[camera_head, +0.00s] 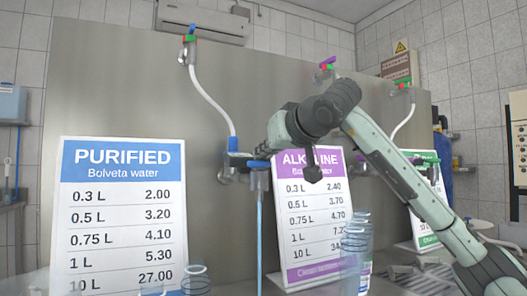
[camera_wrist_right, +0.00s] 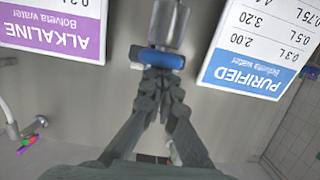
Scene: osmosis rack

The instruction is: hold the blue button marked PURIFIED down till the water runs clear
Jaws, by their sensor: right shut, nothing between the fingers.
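The white sign with the blue PURIFIED header (camera_head: 122,215) stands at left in the head view; it also shows in the right wrist view (camera_wrist_right: 254,50). The blue button (camera_head: 257,164) sits on the tap to the right of that sign. It shows as a blue rounded bar in the right wrist view (camera_wrist_right: 160,58). A thin blue stream (camera_head: 259,235) runs straight down below the tap. My right gripper (camera_wrist_right: 162,78) is shut and empty, its fingertips at the blue button, seemingly touching it. The hand partly hides the tap in the head view. My left gripper is not in view.
The purple ALKALINE sign (camera_head: 314,225) stands right of the tap, partly behind my right arm. A green sign (camera_head: 431,190) is farther right. A white hose (camera_head: 208,100) leads down to the tap. Clear bottles (camera_head: 355,250) stand low in front of the steel panel (camera_head: 90,70).

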